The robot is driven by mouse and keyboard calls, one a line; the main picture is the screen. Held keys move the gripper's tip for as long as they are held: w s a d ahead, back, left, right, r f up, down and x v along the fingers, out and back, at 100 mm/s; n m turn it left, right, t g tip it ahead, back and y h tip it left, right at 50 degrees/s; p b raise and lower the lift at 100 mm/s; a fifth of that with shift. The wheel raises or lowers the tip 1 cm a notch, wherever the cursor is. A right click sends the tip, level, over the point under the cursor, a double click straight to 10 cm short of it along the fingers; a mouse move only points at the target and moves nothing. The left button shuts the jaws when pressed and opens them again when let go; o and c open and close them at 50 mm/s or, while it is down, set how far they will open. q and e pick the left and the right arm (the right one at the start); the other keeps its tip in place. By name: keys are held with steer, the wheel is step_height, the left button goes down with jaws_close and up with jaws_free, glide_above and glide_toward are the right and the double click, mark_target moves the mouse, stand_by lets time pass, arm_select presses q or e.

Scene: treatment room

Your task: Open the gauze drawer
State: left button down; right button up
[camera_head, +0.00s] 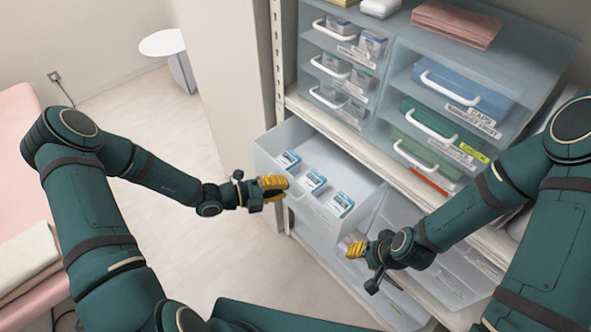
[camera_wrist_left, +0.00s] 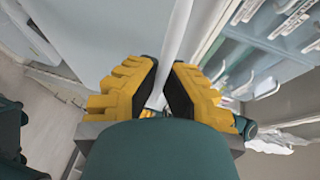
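A large translucent grey-blue drawer (camera_head: 312,222) stands pulled out from the cabinet's lower part, with several blue-and-white packets (camera_head: 313,181) inside. I take it as the gauze drawer; no label on it is readable. My left gripper (camera_head: 276,187) is at its front, near the outer left side. In the left wrist view, the yellow fingers (camera_wrist_left: 165,75) are closed in around a pale bar or rim (camera_wrist_left: 179,25) of the drawer; which of the two I cannot tell. My right gripper (camera_head: 353,247) is low beside the drawer's right end, its finger gap unclear.
Above are smaller drawers with white handles (camera_head: 432,122) and a shelf edge (camera_head: 375,160). Lower bins (camera_head: 455,275) lie at the right. A pink bed (camera_head: 22,130) is at the left and a round white table (camera_head: 162,42) at the back. The floor (camera_head: 215,255) before the drawer is clear.

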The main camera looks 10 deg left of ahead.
arm_select(q)
steer(key=shift+s+a, duration=0.6)
steer(key=shift+s, duration=0.25)
steer(key=c, duration=1.1)
jaws_free()
steer(key=shift+a, duration=0.1)
steer(key=v, duration=1.1)
steer(key=shift+s+a+r, duration=0.1)
steer(key=shift+s+a, duration=0.2)
